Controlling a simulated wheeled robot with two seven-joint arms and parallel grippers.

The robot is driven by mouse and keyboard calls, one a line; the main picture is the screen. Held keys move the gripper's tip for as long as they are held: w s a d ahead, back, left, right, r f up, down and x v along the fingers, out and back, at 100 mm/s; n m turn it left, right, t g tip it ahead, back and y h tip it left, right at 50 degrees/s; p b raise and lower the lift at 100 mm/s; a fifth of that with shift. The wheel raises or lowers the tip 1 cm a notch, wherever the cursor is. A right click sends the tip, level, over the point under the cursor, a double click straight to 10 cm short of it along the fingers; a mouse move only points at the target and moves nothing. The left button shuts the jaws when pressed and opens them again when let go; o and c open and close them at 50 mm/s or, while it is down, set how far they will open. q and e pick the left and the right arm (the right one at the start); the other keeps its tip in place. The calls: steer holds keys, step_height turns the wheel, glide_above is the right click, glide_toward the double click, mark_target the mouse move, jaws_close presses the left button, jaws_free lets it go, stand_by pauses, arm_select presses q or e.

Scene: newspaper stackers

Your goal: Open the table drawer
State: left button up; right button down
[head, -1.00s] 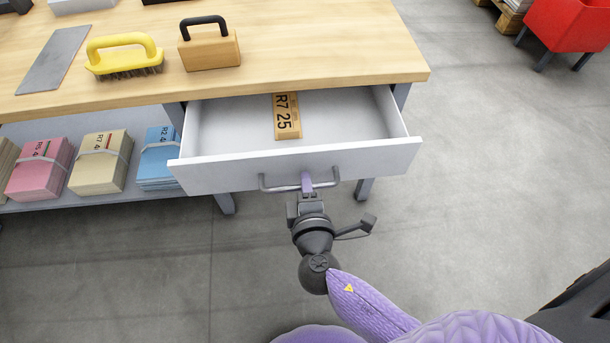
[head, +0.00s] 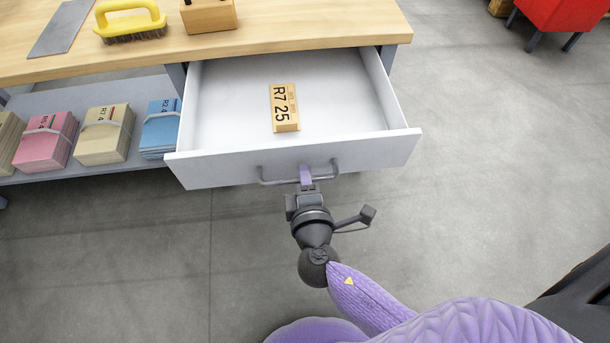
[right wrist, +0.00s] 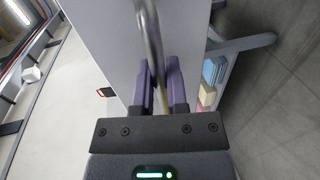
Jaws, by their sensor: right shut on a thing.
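The table drawer (head: 300,160) is white and stands well out from under the wooden tabletop. Its grey bar handle (head: 270,181) runs along the drawer front and also shows in the right wrist view (right wrist: 150,35). My right gripper (head: 306,177) is shut on the middle of the handle; in the right wrist view its purple fingers (right wrist: 161,88) lie on both sides of the bar. A wooden block marked "R7 25" (head: 284,107) lies inside the drawer. My left gripper is not in view.
The wooden tabletop (head: 290,28) carries a yellow-handled brush (head: 130,22), a wooden block with a handle (head: 208,15) and a grey plate (head: 62,28). Banded paper stacks (head: 105,135) sit on the lower shelf. A red bin (head: 555,12) stands at far right.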

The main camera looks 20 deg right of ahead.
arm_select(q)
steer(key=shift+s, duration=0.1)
arm_select(e)
steer(key=c, duration=0.7)
jaws_free()
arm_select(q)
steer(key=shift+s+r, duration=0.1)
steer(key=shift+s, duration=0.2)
arm_select(e)
steer(key=shift+s, duration=0.1)
arm_select(q)
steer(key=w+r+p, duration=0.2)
steer(key=shift+p, duration=0.4)
arm_select(e)
steer(key=v, duration=0.9)
steer(key=shift+s+a, duration=0.15)
steer(key=shift+s, duration=0.2)
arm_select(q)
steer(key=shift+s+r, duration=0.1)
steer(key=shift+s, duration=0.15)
